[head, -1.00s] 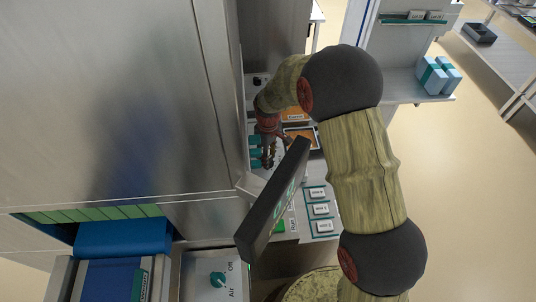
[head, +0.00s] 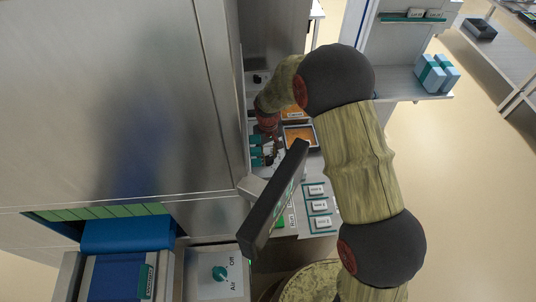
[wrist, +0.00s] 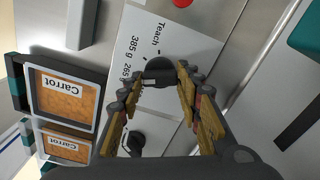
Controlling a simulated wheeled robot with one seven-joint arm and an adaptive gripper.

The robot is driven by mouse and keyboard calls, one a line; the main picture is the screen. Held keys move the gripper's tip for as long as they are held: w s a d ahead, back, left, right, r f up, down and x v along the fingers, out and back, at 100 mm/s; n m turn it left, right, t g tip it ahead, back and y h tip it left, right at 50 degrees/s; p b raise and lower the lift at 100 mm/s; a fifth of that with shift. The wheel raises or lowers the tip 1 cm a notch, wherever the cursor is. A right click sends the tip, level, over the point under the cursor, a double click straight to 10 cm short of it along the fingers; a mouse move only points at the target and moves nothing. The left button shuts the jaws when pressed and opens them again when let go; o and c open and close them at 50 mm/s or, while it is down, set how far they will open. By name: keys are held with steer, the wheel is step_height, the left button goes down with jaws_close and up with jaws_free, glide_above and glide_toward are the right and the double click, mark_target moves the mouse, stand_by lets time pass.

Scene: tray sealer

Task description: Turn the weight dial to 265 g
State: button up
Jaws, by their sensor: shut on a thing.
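The weight dial (wrist: 161,70) is a dark round knob on a pale panel in the wrist view. The labels "Teach", "385 g" and "265 g" (wrist: 127,72) curve around its upper left side. A light bar on the knob lies on its left side, toward the 265 g label; its exact aim is partly hidden by the fingers. My gripper (wrist: 163,78) is shut on the weight dial, one finger on each side. In the head view my gripper (head: 272,150) is small beside the machine, and the dial cannot be made out there.
A second dark knob (wrist: 134,142) sits below the weight dial, and a red button (wrist: 182,2) above. Carrot trays (wrist: 63,97) lie left. In the head view a dark screen (head: 273,203) stands near my arm, and a teal Off/Air dial (head: 219,272) is at lower left.

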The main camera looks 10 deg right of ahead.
mark_target(268, 157)
steer(key=o, duration=1.2)
steer(key=shift+c, duration=0.2)
steer(key=shift+r, duration=0.15)
step_height(268, 157, up, 12)
steer(key=shift+f, duration=0.2)
